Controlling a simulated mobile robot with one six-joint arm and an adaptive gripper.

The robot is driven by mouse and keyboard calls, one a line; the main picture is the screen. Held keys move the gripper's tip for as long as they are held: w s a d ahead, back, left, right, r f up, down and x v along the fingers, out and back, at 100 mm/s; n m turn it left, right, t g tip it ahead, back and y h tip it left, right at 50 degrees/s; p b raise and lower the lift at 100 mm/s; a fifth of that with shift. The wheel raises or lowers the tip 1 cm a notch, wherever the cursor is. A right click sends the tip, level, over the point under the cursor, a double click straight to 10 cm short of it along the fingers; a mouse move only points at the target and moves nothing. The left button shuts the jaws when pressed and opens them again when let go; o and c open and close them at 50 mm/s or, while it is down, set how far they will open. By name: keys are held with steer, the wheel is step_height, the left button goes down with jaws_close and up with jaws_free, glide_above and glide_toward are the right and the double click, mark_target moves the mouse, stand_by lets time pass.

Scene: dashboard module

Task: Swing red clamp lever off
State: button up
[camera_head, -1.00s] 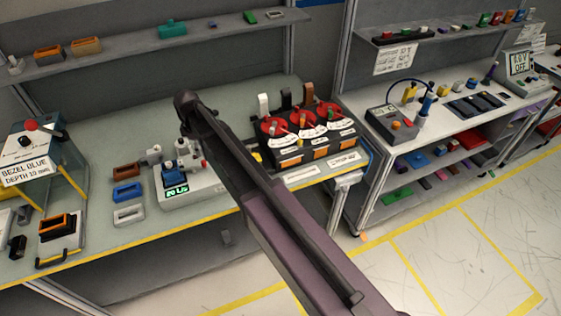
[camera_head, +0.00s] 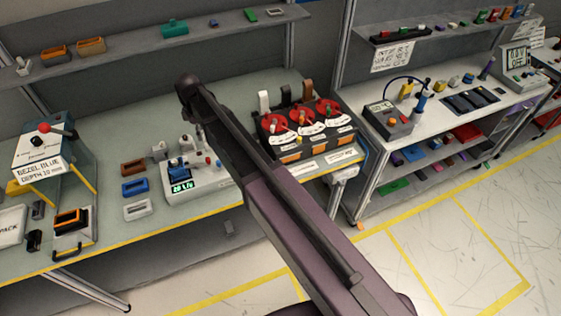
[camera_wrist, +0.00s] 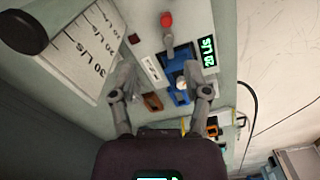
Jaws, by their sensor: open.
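In the wrist view the red clamp lever (camera_wrist: 167,20) has a red knob on a grey arm, above and beyond my fingertips. It belongs to a pale fixture (camera_wrist: 143,42) with a lit display (camera_wrist: 207,52) reading 20 L/s and a blue part (camera_wrist: 178,68). My gripper (camera_wrist: 161,72) is open, its two grey fingers spread to either side of the blue part, with no contact visible with the lever. In the head view the fixture (camera_head: 205,182) stands on the bench, partly covered by my arm. My gripper is hidden there.
Brown (camera_head: 133,167), blue (camera_head: 135,187) and white (camera_head: 137,209) frames lie left of the fixture. A press-like box (camera_head: 40,145) with a red knob stands farther left. A black unit with red dials (camera_head: 290,140) sits to the right. A shelf (camera_head: 130,48) runs above.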

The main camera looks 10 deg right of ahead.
steer(key=s+d+f+m+b, duration=0.2)
steer(key=s+d+m, duration=0.2)
steer(key=d, duration=0.4)
steer(key=s+d+f+m+b, duration=0.2)
steer(key=s+d+f+m, duration=0.1)
steer(key=d, duration=0.5)
steer(key=s+d+f+m+b, duration=0.2)
steer(key=s+d+m, duration=0.3)
steer(key=d, duration=0.4)
steer(key=shift+s+f+m+b, duration=0.2)
steer(key=shift+s+m+b, duration=0.1)
steer(key=shift+s+b, duration=0.3)
step_height(320, 180, up, 8)
steer(key=f+n+p, duration=0.1)
steer(key=n+p, duration=0.2)
steer(key=p, duration=0.5)
glide_above(207, 158)
steer(key=shift+r, duration=0.25)
steer(key=shift+f+b, duration=0.15)
steer(key=shift+b, duration=0.15)
step_height(207, 158, down, 14)
steer(key=b, duration=1.3)
steer(key=shift+r, duration=0.25)
